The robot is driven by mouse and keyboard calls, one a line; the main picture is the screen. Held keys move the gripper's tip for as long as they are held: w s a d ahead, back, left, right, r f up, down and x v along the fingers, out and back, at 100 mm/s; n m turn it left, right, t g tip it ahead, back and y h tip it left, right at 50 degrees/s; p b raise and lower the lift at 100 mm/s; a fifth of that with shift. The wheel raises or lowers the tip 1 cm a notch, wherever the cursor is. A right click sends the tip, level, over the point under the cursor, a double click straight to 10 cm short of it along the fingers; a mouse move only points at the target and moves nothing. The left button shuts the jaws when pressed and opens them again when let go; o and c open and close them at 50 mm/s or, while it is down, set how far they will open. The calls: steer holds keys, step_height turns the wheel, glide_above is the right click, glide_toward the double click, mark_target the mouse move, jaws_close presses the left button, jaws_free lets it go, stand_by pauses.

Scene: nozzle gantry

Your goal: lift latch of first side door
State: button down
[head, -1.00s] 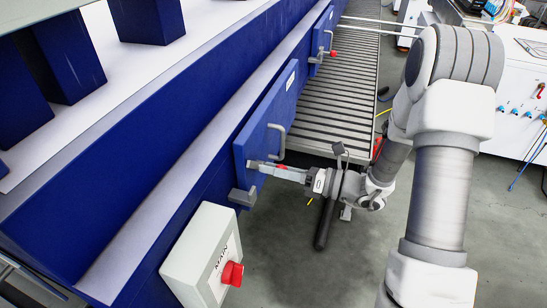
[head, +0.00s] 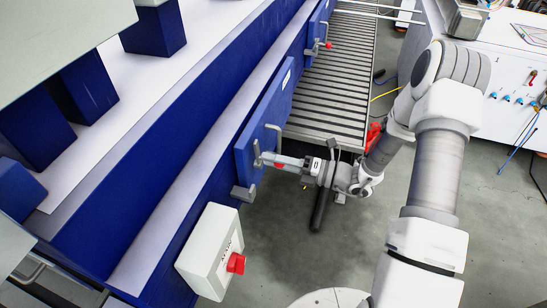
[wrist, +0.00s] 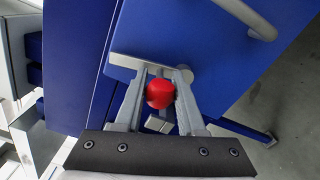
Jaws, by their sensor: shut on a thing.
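The first side door (head: 262,112) is the nearer blue panel, with a grey pull handle (head: 275,138) on its face. Its latch shows in the head view as a grey, roughly upright bar (head: 257,150) near the door's near end. In the wrist view the latch bar (wrist: 130,66) runs across the door face to a round pivot (wrist: 185,75). My gripper (head: 280,164) reaches the latch from the right. In the wrist view its fingers (wrist: 160,95) are closed around the latch's red knob (wrist: 160,92). The fingers partly hide the bar behind the knob.
A grey switch box (head: 209,250) with a red knob stands in front, left of my arm. A second blue door (head: 319,25) with its own red-knobbed latch is farther back. A slatted grey conveyor bed (head: 330,90) lies behind the first door.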

stand_by(0.4)
steer(key=c, duration=0.5)
jaws_free()
steer(key=b+v, duration=0.2)
steer(key=v, duration=1.5)
steer(key=shift+s+d, duration=0.1)
steer(key=shift+d, duration=0.1)
